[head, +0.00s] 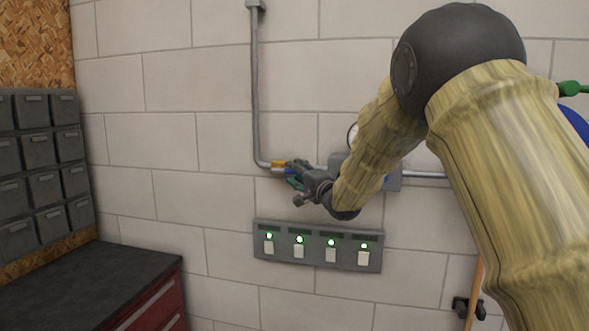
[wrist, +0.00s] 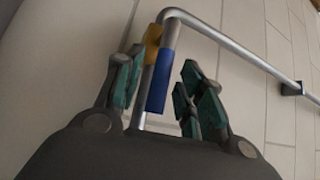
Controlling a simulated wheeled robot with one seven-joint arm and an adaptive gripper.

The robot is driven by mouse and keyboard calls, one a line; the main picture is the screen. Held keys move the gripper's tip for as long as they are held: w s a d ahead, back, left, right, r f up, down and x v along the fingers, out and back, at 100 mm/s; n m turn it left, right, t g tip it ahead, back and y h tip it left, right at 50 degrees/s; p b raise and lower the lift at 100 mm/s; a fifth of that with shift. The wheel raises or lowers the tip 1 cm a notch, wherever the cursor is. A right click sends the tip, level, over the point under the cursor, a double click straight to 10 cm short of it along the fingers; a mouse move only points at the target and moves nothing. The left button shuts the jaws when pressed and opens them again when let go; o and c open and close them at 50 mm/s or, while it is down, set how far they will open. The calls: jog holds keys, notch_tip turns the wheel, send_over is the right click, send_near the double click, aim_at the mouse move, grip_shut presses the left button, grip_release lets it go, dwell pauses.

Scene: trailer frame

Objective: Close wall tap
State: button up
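The wall tap has a yellow body (wrist: 152,44) on a grey metal pipe and a blue lever handle (wrist: 161,80). In the wrist view the handle lies along the pipe, roughly parallel to it. My gripper (wrist: 160,76) is open, with its teal-padded fingers on either side of the handle and pipe. A gap shows between the handle and the right fingers; the left fingers are closer, and contact cannot be told. In the head view the yellow body (head: 279,164) shows just left of my gripper (head: 297,174), which hides the handle.
The pipe (head: 256,100) drops down the block wall, then bends right behind my arm. A grey switch panel (head: 318,261) with green lights is just below my gripper. A dark-topped red cabinet (head: 85,275) and grey drawer bins (head: 38,150) stand at left.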

jog(key=shift+w+a, duration=0.3)
jog(key=shift+w, duration=0.1)
grip_shut()
